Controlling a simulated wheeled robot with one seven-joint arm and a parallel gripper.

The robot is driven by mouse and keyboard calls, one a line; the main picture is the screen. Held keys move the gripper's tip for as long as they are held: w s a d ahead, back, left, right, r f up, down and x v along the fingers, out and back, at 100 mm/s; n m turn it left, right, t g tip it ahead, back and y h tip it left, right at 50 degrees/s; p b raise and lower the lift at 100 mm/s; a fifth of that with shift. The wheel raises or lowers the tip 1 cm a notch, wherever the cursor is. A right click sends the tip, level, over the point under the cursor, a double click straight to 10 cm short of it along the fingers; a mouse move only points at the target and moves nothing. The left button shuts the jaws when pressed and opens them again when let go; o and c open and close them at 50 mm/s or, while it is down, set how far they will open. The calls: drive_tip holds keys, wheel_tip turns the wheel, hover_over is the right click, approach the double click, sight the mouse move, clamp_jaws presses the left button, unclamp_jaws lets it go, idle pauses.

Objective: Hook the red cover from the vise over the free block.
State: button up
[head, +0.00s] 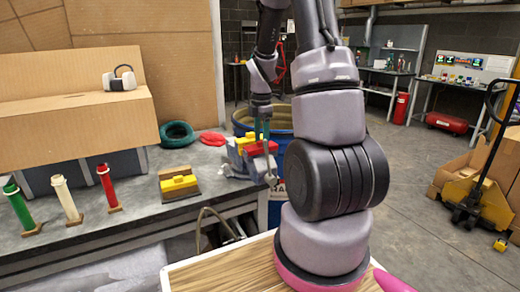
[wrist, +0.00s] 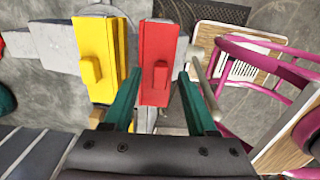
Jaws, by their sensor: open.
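The red cover (wrist: 154,38) sits on the right-hand jaw of the grey vise (wrist: 52,33) in the wrist view, with a small red grip block on its face. A yellow cover (wrist: 90,35) sits on the other jaw, to its left. In the head view the vise (head: 233,163) stands at the bench's right end with the red cover (head: 258,149) on it. My gripper (wrist: 159,76) is open, its green fingers on either side of the red cover's grip block, with gaps visible. A block with a yellow piece (head: 179,184) stands on the bench; whether it is the free block is unclear.
Green, cream and red cylinders (head: 66,199) stand at the bench's left. A green coil (head: 177,134) and a red flat item (head: 212,138) lie behind. A blue drum (head: 243,121) stands beyond the vise. The bench between block and vise is mostly clear.

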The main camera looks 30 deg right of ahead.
drive_tip(key=shift+c, duration=0.3)
clamp_jaws()
